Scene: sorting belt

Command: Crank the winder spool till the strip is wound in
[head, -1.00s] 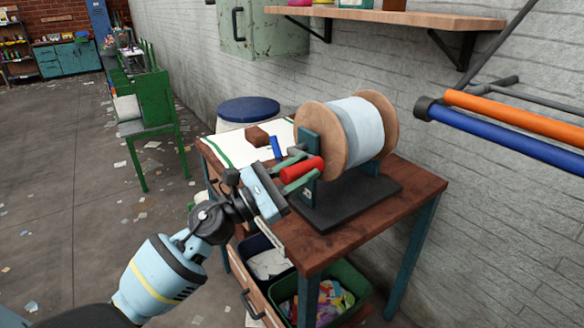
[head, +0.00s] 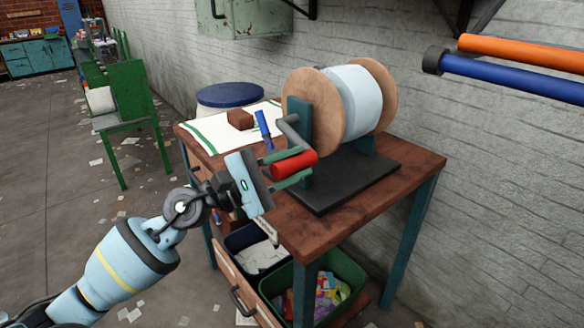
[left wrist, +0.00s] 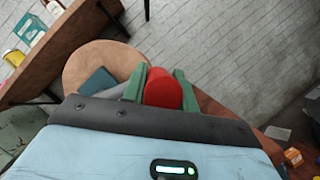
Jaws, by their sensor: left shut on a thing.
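The winder spool (head: 357,101) has two round wooden flanges and pale blue-white material wound between them. It stands on a black base (head: 345,181) on a wooden table. Its grey crank (head: 289,132) hangs down on the near left side and ends in a red handle (head: 294,164). The handle also shows in the left wrist view (left wrist: 163,91). My left gripper (head: 289,168) is shut on the red handle, with one green finger on each side. A white sheet with green edging (head: 205,143) lies flat behind the crank. I cannot tell whether it joins the spool. My right gripper is out of view.
A brown block (head: 240,119) and a small blue piece (head: 264,129) are by the sheet. Bins (head: 351,268) stand under the table (head: 405,164). Orange and blue bars (head: 515,76) stick out at right. A green chair (head: 135,95) is at left, with open floor before it.

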